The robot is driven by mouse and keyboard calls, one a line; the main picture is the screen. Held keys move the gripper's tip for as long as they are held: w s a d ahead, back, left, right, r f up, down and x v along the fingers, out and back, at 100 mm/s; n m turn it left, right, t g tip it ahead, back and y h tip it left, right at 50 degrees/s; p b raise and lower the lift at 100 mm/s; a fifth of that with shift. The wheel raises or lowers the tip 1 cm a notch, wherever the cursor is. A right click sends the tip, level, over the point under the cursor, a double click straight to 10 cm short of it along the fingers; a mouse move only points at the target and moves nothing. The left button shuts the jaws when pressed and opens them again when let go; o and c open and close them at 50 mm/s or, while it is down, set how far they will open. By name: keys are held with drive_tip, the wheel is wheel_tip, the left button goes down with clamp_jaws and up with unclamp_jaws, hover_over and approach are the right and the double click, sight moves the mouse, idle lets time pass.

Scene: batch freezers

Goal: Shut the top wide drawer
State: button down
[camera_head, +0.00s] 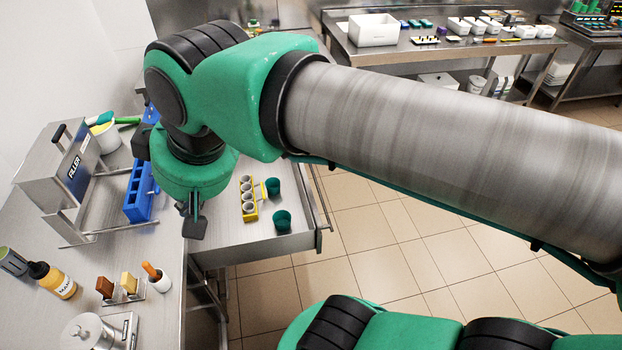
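A wide metal drawer (297,243) stands pulled out to the right from under the steel counter. Its front panel and bar handle (325,205) are at its right end. Inside lie a yellow rack (250,215) with several light cups and two dark green cups (282,220). My gripper (192,228) points down near the counter's right edge, left of the yellow rack and well left of the drawer front. Its fingers are seen edge-on, so its opening is unclear. My arm hides the drawer's far part.
The counter on the left holds a filler machine (62,170), a blue rack (138,192), a yellow bottle (52,280), a small block stand (122,292) and a metal pot (88,333). Tiled floor (360,235) is open right of the drawer. Another table (420,50) stands behind.

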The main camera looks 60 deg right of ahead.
drive_tip(key=w+d+m+y, duration=0.55)
drive_tip(key=w+d, duration=0.35)
drive_tip(key=w, duration=0.3)
drive_tip(key=w+d+m+t, duration=0.2)
drive_tip(key=w+d, duration=0.1)
drive_tip(key=d, duration=0.6)
drive_tip(key=w+d+m+t, duration=0.2)
drive_tip(key=d, duration=0.7)
drive_tip(key=s+d+r+m+t, duration=0.1)
drive_tip(key=s+d+m+t, duration=0.15)
drive_tip(key=d, duration=0.75)
drive_tip(key=s+d+m+t, duration=0.1)
drive_tip(key=d+m+t, duration=0.15)
drive_tip(key=d, duration=0.85)
drive_tip(key=s+d+f+m+t+h, duration=0.1)
drive_tip(key=s+d+m+t+h, duration=0.15)
drive_tip(key=s+d, duration=0.5)
drive_tip(key=s+d+f+m+t+h, duration=0.1)
drive_tip(key=s+d+h, duration=0.25)
drive_tip(key=d, duration=0.75)
wheel_tip(320, 180, down, 58)
drive_tip(key=shift+s+a+f+p, duration=0.25)
drive_tip(key=shift+a+p, duration=0.1)
drive_tip(key=shift+a, duration=0.1)
